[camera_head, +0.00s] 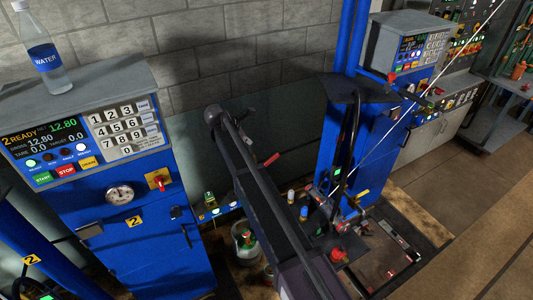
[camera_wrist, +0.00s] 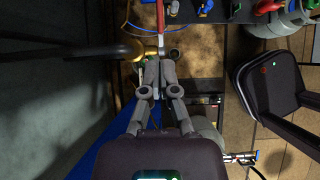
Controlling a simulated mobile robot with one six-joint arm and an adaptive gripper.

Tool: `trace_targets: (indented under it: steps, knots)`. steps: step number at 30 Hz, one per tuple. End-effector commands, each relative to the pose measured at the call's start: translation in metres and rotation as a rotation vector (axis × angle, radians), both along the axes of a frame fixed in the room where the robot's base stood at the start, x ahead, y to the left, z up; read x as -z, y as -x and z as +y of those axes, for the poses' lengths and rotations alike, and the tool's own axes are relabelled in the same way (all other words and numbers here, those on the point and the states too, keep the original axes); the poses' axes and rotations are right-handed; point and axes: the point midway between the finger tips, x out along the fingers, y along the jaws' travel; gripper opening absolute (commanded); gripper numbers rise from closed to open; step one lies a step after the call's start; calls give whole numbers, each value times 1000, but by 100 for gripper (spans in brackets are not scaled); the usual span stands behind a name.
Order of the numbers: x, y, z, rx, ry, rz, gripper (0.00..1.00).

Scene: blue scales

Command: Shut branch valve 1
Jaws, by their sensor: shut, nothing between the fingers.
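In the wrist view my gripper (camera_wrist: 158,68) is shut and empty, its two grey fingertips close together. A red lever handle (camera_wrist: 160,15) with a pale stem stands just beyond the fingertips, roughly in line with them. Whether the fingers touch it cannot be told. In the head view a red lever (camera_head: 271,160) shows beside my dark arm, by the back wall panel. I see no label that marks either lever as branch valve 1. My gripper cannot be made out clearly in the head view.
A blue scale cabinet (camera_head: 150,230) marked 2 stands at left, with a water bottle (camera_head: 45,58) on top. Another blue cabinet (camera_head: 338,130) stands at right. A grey gas cylinder (camera_head: 245,240) sits low behind my arm.

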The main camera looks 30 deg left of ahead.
Motion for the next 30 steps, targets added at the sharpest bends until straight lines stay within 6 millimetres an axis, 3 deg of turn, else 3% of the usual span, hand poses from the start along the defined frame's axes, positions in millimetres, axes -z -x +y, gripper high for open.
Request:
trace_targets:
  steps: [14, 30]
  knots:
    - [5, -3, -2, 5, -3, 2, 0]
    - [42, -25, -14, 5, -4, 1, 0]
